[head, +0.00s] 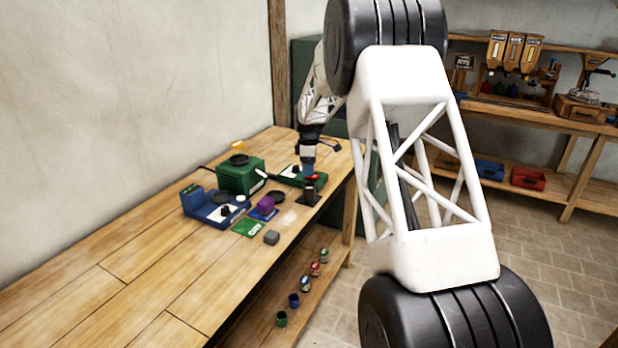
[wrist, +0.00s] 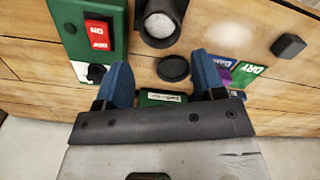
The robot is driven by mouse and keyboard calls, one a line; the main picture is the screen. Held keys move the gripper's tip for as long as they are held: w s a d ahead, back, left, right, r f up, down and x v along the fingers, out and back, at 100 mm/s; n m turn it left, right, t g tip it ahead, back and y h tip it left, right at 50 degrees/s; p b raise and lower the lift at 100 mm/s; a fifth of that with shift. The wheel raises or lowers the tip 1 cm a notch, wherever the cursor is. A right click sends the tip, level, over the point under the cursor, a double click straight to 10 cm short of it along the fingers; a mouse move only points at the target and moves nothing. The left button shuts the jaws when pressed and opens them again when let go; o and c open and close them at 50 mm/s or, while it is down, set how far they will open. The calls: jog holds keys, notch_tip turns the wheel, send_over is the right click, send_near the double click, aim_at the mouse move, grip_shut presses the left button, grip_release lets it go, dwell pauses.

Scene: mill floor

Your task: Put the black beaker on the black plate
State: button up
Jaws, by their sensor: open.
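The black beaker (wrist: 158,40) stands upright at the top middle of the wrist view, its mouth pale inside. In the head view, the beaker (head: 309,190) is near the table's front edge, just below my gripper (head: 309,169). My gripper (wrist: 163,80) is open, its two blue fingers apart with nothing held between them. The beaker is beyond the fingertips, not between them. A round black disc, which looks like the black plate (wrist: 173,68), lies flat and empty between the fingers in the picture, lower down; it also shows in the head view (head: 276,196).
A green unit (wrist: 77,15) with a red switch stands beside the beaker. A green box (head: 240,178), a blue device (head: 207,208), a purple block (head: 266,203), a green card (head: 249,228) and a grey cube (head: 271,237) are close by. The table's near end is clear.

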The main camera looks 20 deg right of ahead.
jog(key=shift+r, duration=1.7)
jog(key=s+a+r+m, duration=0.25)
jog(key=s+r, duration=0.25)
jog(key=s, duration=0.4)
jog(key=s+a+r+m+t, duration=0.1)
jog(key=s+a+r+m, duration=0.15)
jog(key=s+r, duration=0.45)
jog(key=s+a+r+m, duration=0.1)
jog(key=s+a+r, duration=0.2)
jog(key=s, duration=0.8)
jog(key=s+a+f+m, duration=0.1)
jog(key=s+m, duration=0.1)
jog(key=s, duration=0.9)
jog(key=s+a+f+m+t, duration=0.1)
jog(key=s+a+f+m, duration=0.1)
jog(key=s, duration=1)
jog(key=s+a+f+m, duration=0.1)
jog(key=s+m, duration=0.2)
jog(key=s, duration=0.9)
jog(key=shift+a+f+m+t, duration=0.15)
jog(key=shift+a+m+t, duration=0.15)
jog(key=shift+a+m, duration=0.1)
